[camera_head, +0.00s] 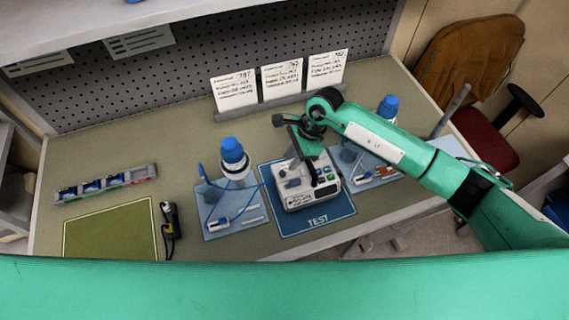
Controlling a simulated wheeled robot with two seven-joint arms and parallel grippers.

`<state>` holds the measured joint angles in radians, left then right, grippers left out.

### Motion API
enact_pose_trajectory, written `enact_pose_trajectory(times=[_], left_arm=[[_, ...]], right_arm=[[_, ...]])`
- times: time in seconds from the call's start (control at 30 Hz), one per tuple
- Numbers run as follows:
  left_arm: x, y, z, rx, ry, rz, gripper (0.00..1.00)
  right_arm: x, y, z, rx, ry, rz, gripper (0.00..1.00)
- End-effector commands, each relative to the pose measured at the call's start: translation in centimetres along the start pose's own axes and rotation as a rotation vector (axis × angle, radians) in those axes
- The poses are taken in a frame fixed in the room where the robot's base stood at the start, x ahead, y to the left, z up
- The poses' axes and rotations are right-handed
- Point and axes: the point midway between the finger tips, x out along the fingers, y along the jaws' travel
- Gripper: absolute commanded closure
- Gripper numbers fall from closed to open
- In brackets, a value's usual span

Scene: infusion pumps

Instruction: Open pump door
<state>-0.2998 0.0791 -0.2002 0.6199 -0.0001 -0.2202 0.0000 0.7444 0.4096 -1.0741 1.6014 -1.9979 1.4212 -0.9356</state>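The infusion pump (297,199) is a small white and grey box on the blue mat marked TEST (318,222), at the middle of the bench. My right arm reaches in from the right, and my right gripper (302,150) points down over the back and top of the pump, close to it. The gripper hides part of the pump, so I cannot tell whether it touches the door or whether the door stands open. The fingertips are too small and covered to show whether they are open or shut. My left gripper is out of view.
Blue-capped bottles (233,160) stand on pale blue trays left and right of the pump. Three white cards (282,82) stand behind it. A parts rack (106,184), a green mat (108,232) and a black-yellow handheld tool (170,220) lie left. The bench between rack and cards is clear.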

Motion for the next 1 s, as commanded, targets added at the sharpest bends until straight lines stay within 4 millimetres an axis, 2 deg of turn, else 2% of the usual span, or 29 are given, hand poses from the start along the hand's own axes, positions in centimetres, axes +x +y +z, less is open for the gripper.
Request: enact_pose_trajectory(times=[0.03,0.1,0.3,0.5,0.73,0.77,0.9,1.0], left_arm=[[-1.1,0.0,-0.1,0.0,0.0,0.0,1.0],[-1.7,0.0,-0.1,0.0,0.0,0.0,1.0],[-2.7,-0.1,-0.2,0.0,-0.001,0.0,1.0],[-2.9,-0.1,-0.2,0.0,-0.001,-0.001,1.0],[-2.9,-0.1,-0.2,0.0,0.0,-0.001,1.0],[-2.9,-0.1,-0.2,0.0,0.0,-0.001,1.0],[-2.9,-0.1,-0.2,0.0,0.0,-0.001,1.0],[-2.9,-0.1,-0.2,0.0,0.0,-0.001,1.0]], right_arm=[[0.7,0.2,0.3,0.002,-0.001,0.004,0.71],[2.1,0.1,0.3,0.003,-0.002,0.005,0.71],[4.9,0.0,0.1,0.001,-0.001,0.002,0.71],[6.0,0.1,0.1,0.0,-0.001,0.0,0.71],[6.1,0.0,0.0,0.0,-0.001,0.0,0.71],[6.1,0.0,0.0,0.0,-0.001,0.0,0.73],[6.1,0.0,0.0,0.0,-0.001,0.0,1.0],[6.1,0.0,0.0,0.0,-0.001,0.0,1.0]])
